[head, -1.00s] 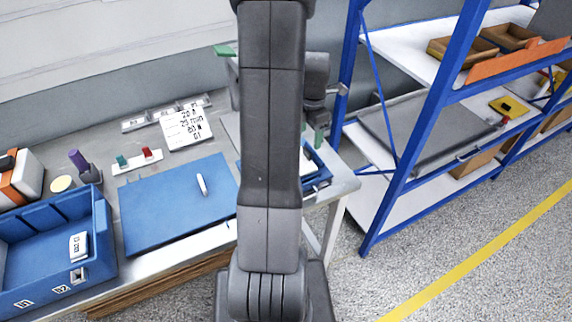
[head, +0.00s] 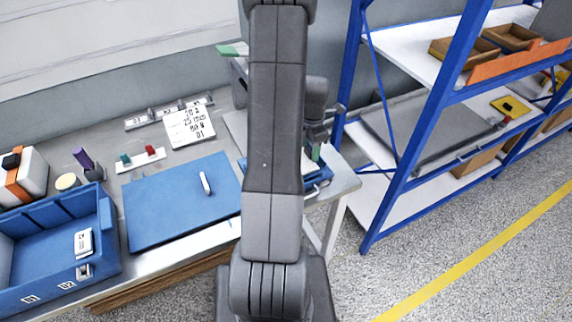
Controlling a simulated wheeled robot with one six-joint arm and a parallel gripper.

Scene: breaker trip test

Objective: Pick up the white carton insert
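I cannot pick out the white carton insert for certain; my arm hides part of the bench. A small blue tray (head: 318,187) shows partly behind my arm at the bench's right end. My gripper (head: 316,152) is over this tray, right of my arm link, with a greenish piece at its lower end. Its fingers are too small and hidden to tell whether they are open or hold anything.
A blue mat (head: 160,205) with a small white piece (head: 206,183) on it lies mid-bench. A white printed card (head: 189,127), a strip with green and red parts (head: 141,159) and a purple-handled item (head: 83,158) are behind. A blue-framed shelf (head: 410,165) stands close at right.

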